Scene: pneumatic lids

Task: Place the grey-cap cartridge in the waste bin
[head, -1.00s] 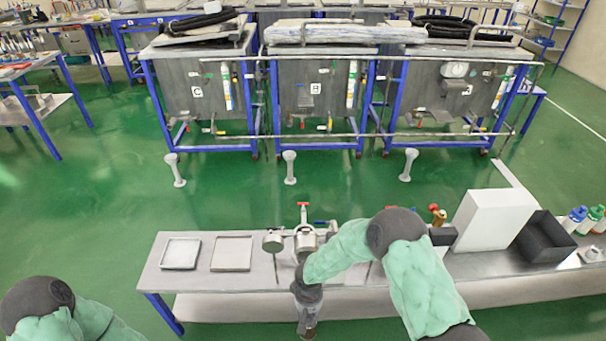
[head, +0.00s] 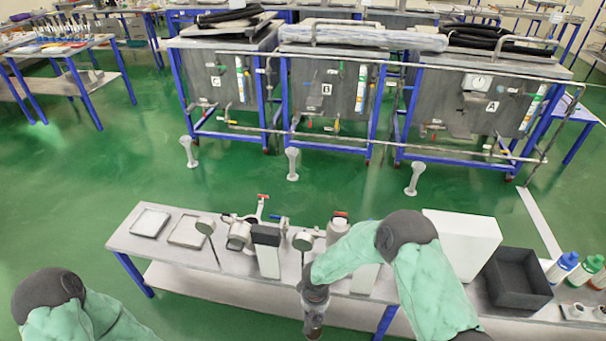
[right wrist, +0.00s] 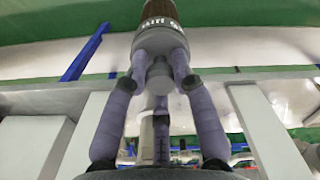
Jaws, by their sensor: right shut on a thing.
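My right gripper (head: 314,314) points down in front of the bench's near edge. In the right wrist view its purple fingers (right wrist: 160,75) are closed around a cylindrical cartridge (right wrist: 161,40) with a grey body and a brown far end. The cartridge's lower end (head: 312,332) shows below the fingers in the head view. The fingers hide part of it, and I cannot clearly make out its cap. A black open-topped bin (head: 518,282), likely the waste bin, stands on the bench to the right, apart from the gripper. My left arm shows at the lower left, but its gripper is out of view.
The grey bench (head: 190,256) runs across the front. A white box (head: 461,246) stands between my right arm and the bin. Bottles (head: 562,267) stand right of the bin. Two flat trays (head: 150,222) and metal fittings (head: 240,232) are at the left and middle.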

